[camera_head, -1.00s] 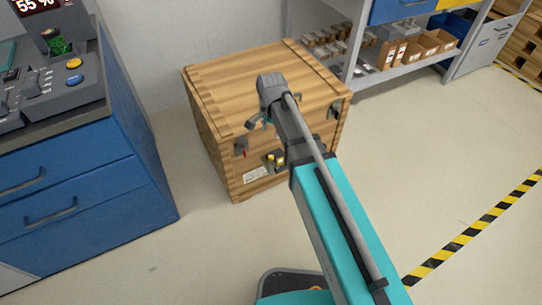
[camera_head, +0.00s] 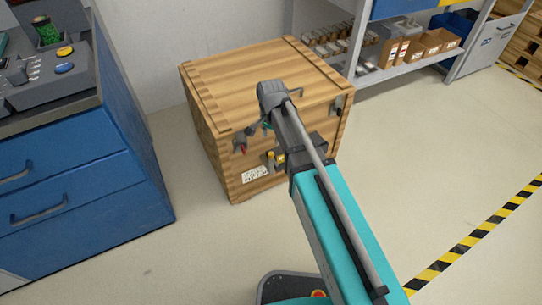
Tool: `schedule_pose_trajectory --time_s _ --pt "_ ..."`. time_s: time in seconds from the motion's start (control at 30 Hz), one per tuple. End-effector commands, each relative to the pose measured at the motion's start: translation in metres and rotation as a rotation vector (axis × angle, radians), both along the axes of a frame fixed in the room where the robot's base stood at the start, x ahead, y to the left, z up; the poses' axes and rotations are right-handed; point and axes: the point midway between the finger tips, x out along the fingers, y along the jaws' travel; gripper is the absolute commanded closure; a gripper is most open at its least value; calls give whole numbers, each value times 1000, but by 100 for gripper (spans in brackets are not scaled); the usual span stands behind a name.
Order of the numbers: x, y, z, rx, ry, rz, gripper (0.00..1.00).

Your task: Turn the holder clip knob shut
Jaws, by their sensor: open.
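A wooden crate (camera_head: 190,100) with a closed lid stands on the floor at the centre. Its front bears a dark clip with a red part (camera_head: 240,149) on the left and a yellow-and-dark fitting (camera_head: 270,158) near the middle. Another dark clip (camera_head: 338,104) sits at the right. I cannot tell which of these is the holder clip knob, or how it is turned. My gripper (camera_head: 256,130) is open, small in view, in front of the crate's upper front edge near the red-marked clip. My arm hides part of the crate front. Contact cannot be made out.
A blue drawer cabinet (camera_head: 75,190) with a control console (camera_head: 45,70) stands at the left. A shelf (camera_head: 408,65) with small boxes stands behind right. The floor (camera_head: 440,170) at right is clear up to a yellow-black stripe (camera_head: 475,238).

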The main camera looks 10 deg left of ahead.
Motion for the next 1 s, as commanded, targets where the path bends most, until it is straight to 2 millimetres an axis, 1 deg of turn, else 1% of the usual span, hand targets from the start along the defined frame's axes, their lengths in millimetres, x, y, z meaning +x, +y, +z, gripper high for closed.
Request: schedule_pose_trajectory --time_s 0.03,0.1,0.8,1.0 --pt "0 0 -8 0 0 0 35" --pt "0 0 -14 0 0 0 35" --pt "0 0 -68 0 0 0 35" --pt "0 0 -78 0 0 0 35"
